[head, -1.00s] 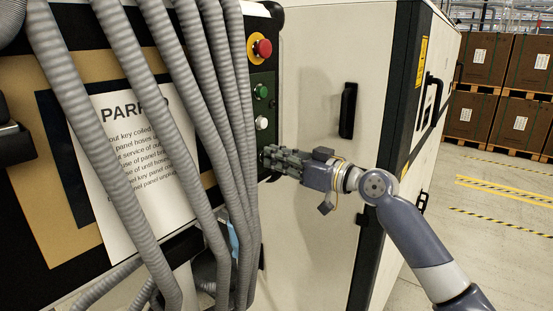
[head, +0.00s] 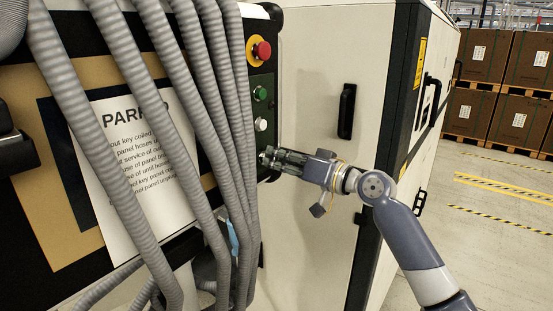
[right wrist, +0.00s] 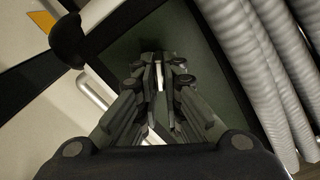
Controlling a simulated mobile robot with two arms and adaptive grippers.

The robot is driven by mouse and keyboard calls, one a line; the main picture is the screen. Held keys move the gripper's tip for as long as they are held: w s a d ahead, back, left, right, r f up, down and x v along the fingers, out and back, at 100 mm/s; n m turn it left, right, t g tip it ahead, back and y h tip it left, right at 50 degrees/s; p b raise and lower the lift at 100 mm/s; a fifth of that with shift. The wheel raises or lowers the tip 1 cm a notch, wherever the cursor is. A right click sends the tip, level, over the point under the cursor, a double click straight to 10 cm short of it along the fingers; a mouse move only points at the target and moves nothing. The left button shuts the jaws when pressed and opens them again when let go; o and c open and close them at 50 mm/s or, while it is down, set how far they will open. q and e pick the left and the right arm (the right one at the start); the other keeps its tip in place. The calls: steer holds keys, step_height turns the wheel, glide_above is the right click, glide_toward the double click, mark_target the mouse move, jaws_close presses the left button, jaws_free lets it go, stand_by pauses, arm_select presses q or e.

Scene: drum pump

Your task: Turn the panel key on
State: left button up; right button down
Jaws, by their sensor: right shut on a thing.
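The control panel (head: 265,25) is a black upright face with its buttons on the right edge. My right gripper (head: 268,157) is at that edge, just below the white button (head: 261,125). It also shows in the right wrist view (right wrist: 158,72), with its fingers close together against the dark panel face. A thin pale piece (right wrist: 158,76) shows between the fingertips; it appears to be the panel key, mostly hidden by the fingers. Which way the key points cannot be made out. My left gripper is not in view.
Grey ribbed hoses (head: 190,110) hang over the panel, left of my gripper. A red button (head: 262,50) on a yellow ring and a green button (head: 260,93) sit above. A pale cabinet (head: 310,90) with a black handle (head: 346,110) stands to the right.

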steer(key=c, duration=1.7)
jaws_free()
steer(key=shift+d, duration=0.15)
steer(key=v, duration=1.1)
steer(key=shift+s+d, duration=0.3)
